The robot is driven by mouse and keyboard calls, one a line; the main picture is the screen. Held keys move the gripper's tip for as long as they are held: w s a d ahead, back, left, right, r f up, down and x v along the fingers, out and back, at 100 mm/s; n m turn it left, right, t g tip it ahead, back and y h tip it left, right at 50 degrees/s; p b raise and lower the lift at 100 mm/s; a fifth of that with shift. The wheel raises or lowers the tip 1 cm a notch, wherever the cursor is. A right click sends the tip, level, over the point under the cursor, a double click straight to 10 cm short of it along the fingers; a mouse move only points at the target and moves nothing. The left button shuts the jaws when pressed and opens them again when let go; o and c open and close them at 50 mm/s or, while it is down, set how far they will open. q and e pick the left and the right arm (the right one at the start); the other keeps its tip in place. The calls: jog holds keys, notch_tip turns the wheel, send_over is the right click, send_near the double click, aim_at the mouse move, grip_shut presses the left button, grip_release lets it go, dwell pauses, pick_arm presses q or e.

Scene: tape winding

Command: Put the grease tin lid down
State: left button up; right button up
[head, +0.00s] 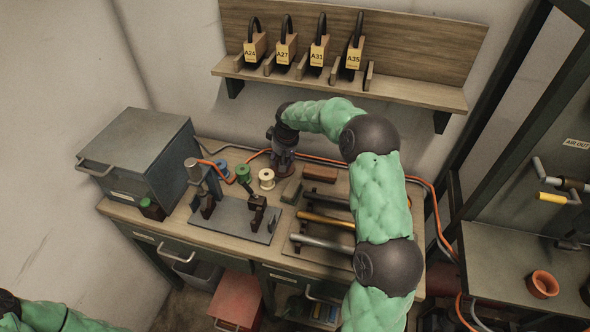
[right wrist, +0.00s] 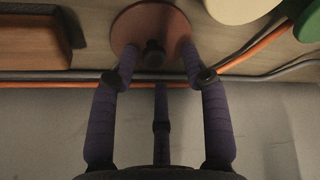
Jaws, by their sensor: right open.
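The grease tin lid appears to be the reddish-brown disc with a dark knob (right wrist: 150,25) in the right wrist view. It lies flat on the wooden bench near the back. My right gripper (right wrist: 158,62) is open, with its fingertips on either side of the disc's near part and the knob between them. I cannot tell whether the fingers touch it. In the head view the right gripper (head: 284,158) points down at the back of the bench and mostly hides the disc. My left gripper is out of view; only a bit of my left arm shows at bottom left.
A cream spool (head: 267,179) and a green spool (head: 243,173) stand to the left. A brown block (head: 320,174) lies to the right. An orange cable (right wrist: 268,38) runs along the back edge by the wall. Padlocks (head: 317,53) stand on the shelf above.

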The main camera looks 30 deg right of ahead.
jog(key=p+v, duration=0.1)
jog(key=v, duration=0.3)
jog(key=s, duration=0.4)
jog(key=s+p, duration=0.1)
jog(key=s, duration=0.3)
jog(key=s+p, duration=0.1)
jog(key=s, duration=0.2)
jog(key=shift+s+a+f, duration=0.35)
jog(key=shift+s, duration=0.05)
